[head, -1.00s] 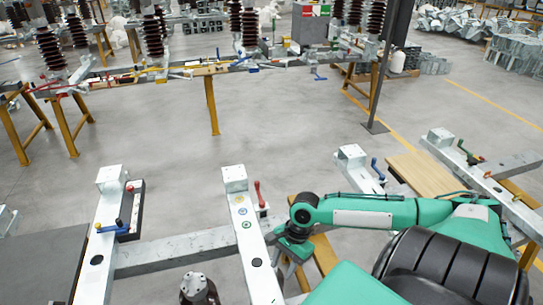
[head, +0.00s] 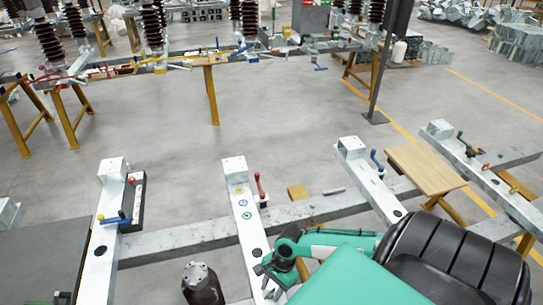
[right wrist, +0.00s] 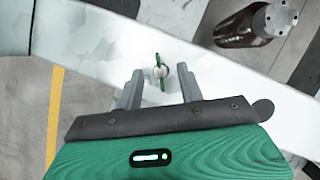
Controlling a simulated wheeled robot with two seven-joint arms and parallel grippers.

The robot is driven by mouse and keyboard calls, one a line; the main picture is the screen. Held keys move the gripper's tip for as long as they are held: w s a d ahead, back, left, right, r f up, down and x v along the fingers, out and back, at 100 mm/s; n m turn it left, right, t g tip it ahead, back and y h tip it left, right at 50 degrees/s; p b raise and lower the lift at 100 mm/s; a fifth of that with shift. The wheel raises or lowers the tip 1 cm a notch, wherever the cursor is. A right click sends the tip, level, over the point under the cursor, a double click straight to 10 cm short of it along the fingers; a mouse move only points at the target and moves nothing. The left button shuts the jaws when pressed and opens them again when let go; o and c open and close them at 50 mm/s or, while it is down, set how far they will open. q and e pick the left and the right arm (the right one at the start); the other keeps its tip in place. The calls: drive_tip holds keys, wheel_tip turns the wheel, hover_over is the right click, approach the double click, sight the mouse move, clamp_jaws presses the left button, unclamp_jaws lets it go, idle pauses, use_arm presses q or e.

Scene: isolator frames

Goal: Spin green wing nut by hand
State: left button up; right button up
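The green wing nut (right wrist: 160,70) sits on the white beam in the right wrist view, its green wings running roughly up and down around a pale round centre. My right gripper (right wrist: 158,82) is open, one finger on each side of the nut, with visible gaps and nothing held. In the head view my right gripper (head: 268,282) is low over the near end of the middle white beam (head: 236,178); I cannot make out the nut there. My left gripper is not in view.
A dark brown bolted-top cylinder (head: 203,285) stands left of the beam; its top also shows in the right wrist view (right wrist: 280,18). A red-handled lever (head: 259,186) is on the beam's far part. A wooden board (head: 427,168) lies to the right.

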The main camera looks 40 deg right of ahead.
drive_tip(key=shift+f, duration=0.1)
clamp_jaws()
drive_tip(key=shift+n, duration=0.3)
